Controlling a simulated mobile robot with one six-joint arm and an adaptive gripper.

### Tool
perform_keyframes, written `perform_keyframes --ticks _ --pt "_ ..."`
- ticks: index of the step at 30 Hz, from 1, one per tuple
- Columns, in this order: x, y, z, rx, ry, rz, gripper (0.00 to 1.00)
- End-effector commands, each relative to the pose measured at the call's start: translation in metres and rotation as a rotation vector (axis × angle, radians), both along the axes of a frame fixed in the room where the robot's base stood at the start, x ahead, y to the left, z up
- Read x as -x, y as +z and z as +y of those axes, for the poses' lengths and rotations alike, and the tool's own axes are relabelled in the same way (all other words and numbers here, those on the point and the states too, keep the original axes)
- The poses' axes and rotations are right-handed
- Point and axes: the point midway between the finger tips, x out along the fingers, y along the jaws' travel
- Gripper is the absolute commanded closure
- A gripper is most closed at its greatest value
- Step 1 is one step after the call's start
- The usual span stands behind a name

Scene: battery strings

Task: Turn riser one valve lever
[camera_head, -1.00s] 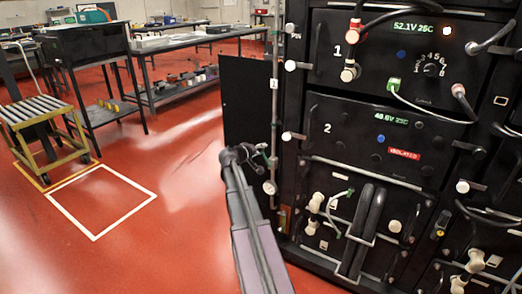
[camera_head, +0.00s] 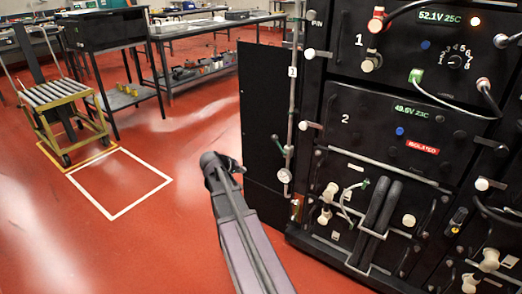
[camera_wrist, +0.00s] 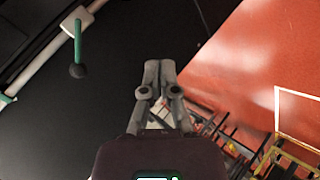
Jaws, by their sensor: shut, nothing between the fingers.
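The riser is a thin grey vertical pipe (camera_head: 294,95) at the left side of the black battery rack. A small valve lever (camera_head: 277,145) stands out from it, above a round gauge (camera_head: 285,176). In the wrist view the pipe (camera_wrist: 40,62) runs diagonally at upper left, and a green lever (camera_wrist: 78,45) with a dark ball end hangs from it. My gripper (camera_wrist: 160,70) is shut and empty, with the lever off to its left and apart from it. In the head view my gripper (camera_head: 228,165) is left of the riser, partly hidden by my arm.
The rack's unit 2 (camera_head: 375,130) carries a red ISOLATED label (camera_head: 422,147). A dark side panel (camera_head: 262,110) stands behind the riser. A roller cart (camera_head: 50,105) and workbenches (camera_head: 215,40) stand at left. Red floor beside a white-marked square (camera_head: 118,185) is clear.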

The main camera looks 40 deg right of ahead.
Motion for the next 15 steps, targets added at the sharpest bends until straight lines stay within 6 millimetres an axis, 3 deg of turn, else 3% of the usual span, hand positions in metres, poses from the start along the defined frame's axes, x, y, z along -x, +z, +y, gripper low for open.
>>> perform_keyframes --ticks 1,9,15 --pt "0.011 -0.010 0.032 -0.064 0.017 0.011 1.00" --pt "0.058 -0.054 0.183 -0.439 0.119 0.114 1.00" --pt "0.100 -0.069 0.275 -0.670 0.210 0.212 1.00"
